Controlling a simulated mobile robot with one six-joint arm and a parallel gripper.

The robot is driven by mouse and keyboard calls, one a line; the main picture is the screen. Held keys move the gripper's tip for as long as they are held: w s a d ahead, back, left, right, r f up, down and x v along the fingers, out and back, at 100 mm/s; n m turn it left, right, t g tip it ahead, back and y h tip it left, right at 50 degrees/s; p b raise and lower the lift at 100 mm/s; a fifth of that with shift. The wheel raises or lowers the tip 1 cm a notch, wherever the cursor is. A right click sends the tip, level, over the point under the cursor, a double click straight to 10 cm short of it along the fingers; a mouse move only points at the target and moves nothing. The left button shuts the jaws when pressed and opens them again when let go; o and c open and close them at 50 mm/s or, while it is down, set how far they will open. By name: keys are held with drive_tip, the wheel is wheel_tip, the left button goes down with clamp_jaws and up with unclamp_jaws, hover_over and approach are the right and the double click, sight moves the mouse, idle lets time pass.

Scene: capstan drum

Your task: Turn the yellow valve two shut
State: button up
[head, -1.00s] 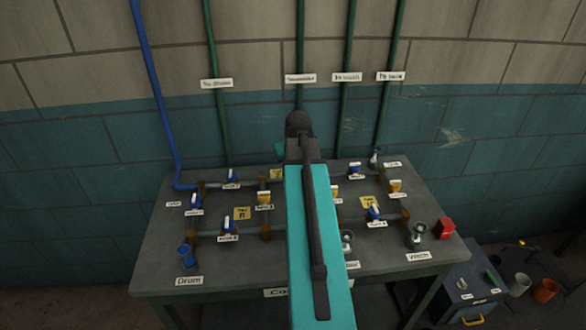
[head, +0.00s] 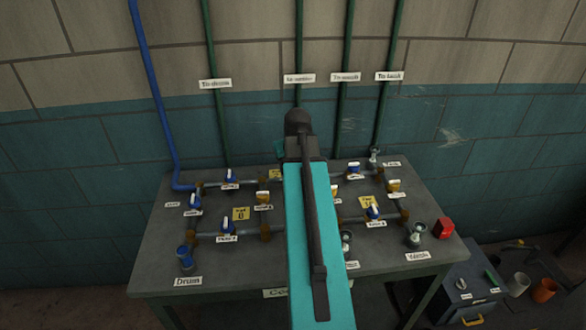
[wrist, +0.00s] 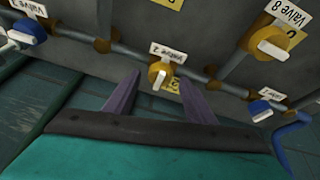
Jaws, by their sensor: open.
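The yellow valve two (wrist: 160,72) sits on a grey pipe near the middle of the wrist view, with a white tag whose number is hard to read. A pale bar marks its knob. My gripper (wrist: 159,77) is open, with one finger on each side of the yellow knob in the picture. I cannot tell whether the fingers touch it or are level with it. In the head view my own arm hides this valve and my gripper.
Yellow valve 8 (wrist: 268,42) and a blue valve (wrist: 260,110) lie to the right in the wrist view; another blue valve (wrist: 28,32) is at the left. The grey bench (head: 155,255) carries several more valves, pipes and a red block (head: 444,229). A blue pipe (head: 155,90) rises along the wall.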

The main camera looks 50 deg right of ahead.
drive_tip(key=b+v, duration=0.2)
drive_tip(key=v, duration=1)
drive_tip(key=shift+r, duration=0.35)
idle(0.5)
